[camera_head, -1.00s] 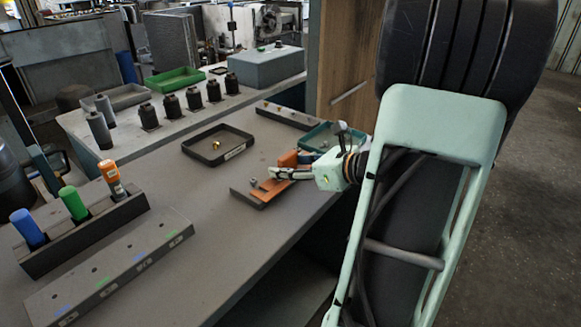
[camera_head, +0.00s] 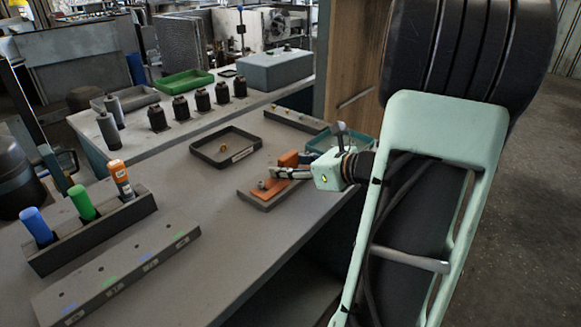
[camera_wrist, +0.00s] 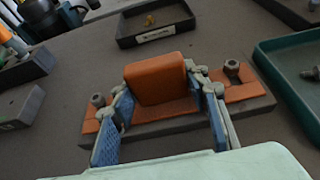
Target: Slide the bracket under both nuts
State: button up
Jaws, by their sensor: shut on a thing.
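The orange bracket (camera_wrist: 163,80) lies flat on a grey base block (camera_wrist: 262,104), with a raised orange block in its middle. My gripper (camera_wrist: 162,105) is shut on that raised block, one blue-padded finger on each side; it also shows in the head view (camera_head: 281,173). The left nut (camera_wrist: 98,100), on its stud, stands at the bracket's left end. The right nut (camera_wrist: 232,67) stands at the right end. Orange plate shows around both studs in the wrist view. Whether the plate is fully beneath each nut cannot be told.
A dark tray (camera_head: 201,158) with a small brass part lies behind the base. A teal tray (camera_wrist: 262,62) stands close on the right. A tool rack (camera_head: 60,258) with coloured handles and a long labelled block (camera_head: 50,307) are at left. The table's middle is clear.

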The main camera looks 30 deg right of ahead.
jog(key=shift+w+a, duration=0.15)
jog(key=shift+w, duration=0.3)
jog(key=shift+c, duration=0.6)
jog(key=shift+f, duration=0.25)
jog(key=o, duration=1.6)
jog(key=shift+s, duration=0.1)
jog(key=shift+f, duration=0.1)
jog(key=shift+c, duration=0.2)
jog(key=o, duration=0.5)
jog(key=shift+r+p, duration=3.2)
jog(key=shift+r, duration=1)
